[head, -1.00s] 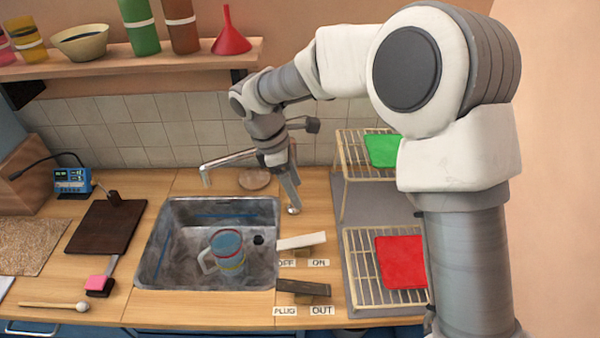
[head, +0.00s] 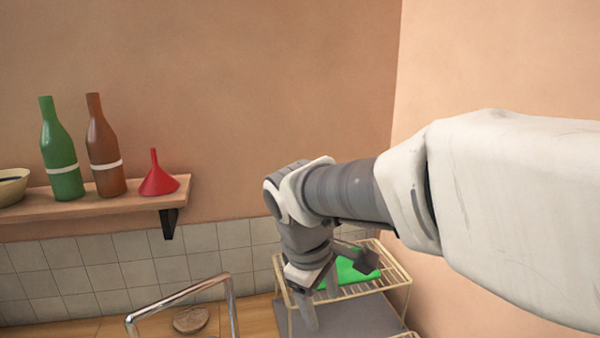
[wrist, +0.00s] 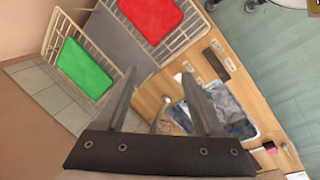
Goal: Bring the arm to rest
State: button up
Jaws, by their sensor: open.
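My gripper (head: 306,312) hangs from my arm in front of the wire rack in the head view. In the wrist view my gripper (wrist: 158,98) shows two fingers spread apart with nothing between them. The wire rack (head: 405,283) carries a green cloth-like piece (head: 350,271). In the wrist view the green piece (wrist: 86,68) and a red piece (wrist: 151,16) lie on rack shelves to the left and top. The gripper appears apart from the rack, though the exact distance is hard to tell.
A shelf (head: 100,208) on the wall holds a green bottle (head: 60,155), a brown bottle (head: 104,150) and a red funnel (head: 158,180). A metal faucet (head: 185,292) stands by a flat round brown object (head: 191,320). The sink (wrist: 238,122) shows in the wrist view.

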jog(key=s+d+r+m+t+y, duration=0.2)
jog(key=s+d+m+t, duration=0.1)
jog(key=s+d+m, duration=0.7)
jog(key=s+m, duration=0.1)
jog(key=s, duration=0.2)
jog(key=shift+d, duration=0.15)
